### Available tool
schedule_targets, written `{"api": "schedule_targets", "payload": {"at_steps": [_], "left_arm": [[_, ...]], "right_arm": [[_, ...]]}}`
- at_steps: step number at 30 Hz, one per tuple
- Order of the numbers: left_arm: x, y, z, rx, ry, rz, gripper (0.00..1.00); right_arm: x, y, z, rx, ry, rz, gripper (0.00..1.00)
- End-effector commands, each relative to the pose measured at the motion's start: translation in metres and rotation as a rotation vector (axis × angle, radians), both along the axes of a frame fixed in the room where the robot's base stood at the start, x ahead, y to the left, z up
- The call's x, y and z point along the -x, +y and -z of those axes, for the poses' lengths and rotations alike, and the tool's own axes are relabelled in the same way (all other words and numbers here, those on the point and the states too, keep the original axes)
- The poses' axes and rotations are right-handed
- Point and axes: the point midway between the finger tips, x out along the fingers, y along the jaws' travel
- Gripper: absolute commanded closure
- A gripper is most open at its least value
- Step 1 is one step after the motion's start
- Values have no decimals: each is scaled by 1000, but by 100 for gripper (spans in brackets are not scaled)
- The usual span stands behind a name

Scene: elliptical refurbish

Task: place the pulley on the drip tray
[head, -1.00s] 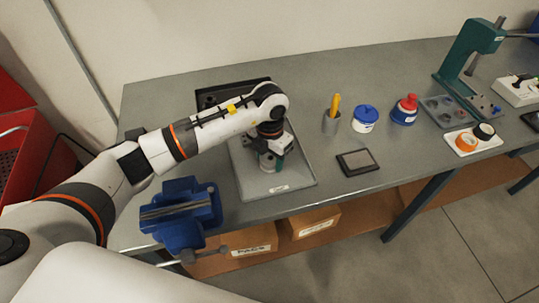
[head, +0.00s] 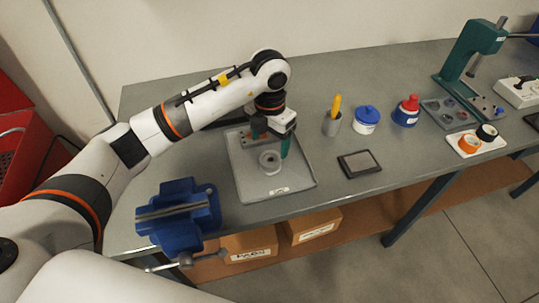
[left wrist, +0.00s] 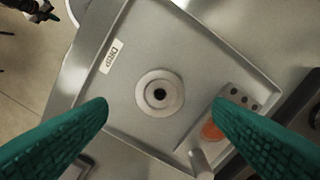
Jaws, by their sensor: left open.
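The pulley (head: 269,161) is a pale grey ring-shaped disc with a dark centre hole. It lies flat on the grey drip tray (head: 250,187), inside the rim. In the left wrist view the pulley (left wrist: 160,93) sits near the middle of the tray (left wrist: 150,40), by the DRIP label. My left gripper (head: 272,143) is open and empty above the pulley. Its green fingers (left wrist: 160,104) are on either side of the pulley in that view, apart from it. My right gripper seems to show small at the wrist view's top left; its jaws are unclear.
A holed grey block (left wrist: 238,98), an orange part (left wrist: 211,130) and a grey cylinder (left wrist: 200,163) are near the tray's far side. A blue vise (head: 180,213) stands left. A cup (head: 331,124), blue-lidded jar (head: 366,119) and dark flat pad (head: 359,163) are right.

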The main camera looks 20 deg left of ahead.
Motion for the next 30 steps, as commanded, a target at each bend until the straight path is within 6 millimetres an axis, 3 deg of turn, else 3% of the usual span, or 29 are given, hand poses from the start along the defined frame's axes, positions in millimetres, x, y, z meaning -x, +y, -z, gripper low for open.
{"api": "schedule_targets", "payload": {"at_steps": [3, 9, 26, 30], "left_arm": [[-1, 0, -22, 0, -5, 0, 25], [0, 0, -45, 0, -1, -1, 25], [0, 0, -50, 0, 0, -1, 25], [0, 0, -70, 0, 0, -1, 25]], "right_arm": [[0, 0, 8, 0, 0, -1, 100], [0, 0, 12, 0, -1, -1, 100], [-1, 1, 10, -1, -3, -1, 100], [-2, 1, -9, -2, -3, -1, 100]]}}
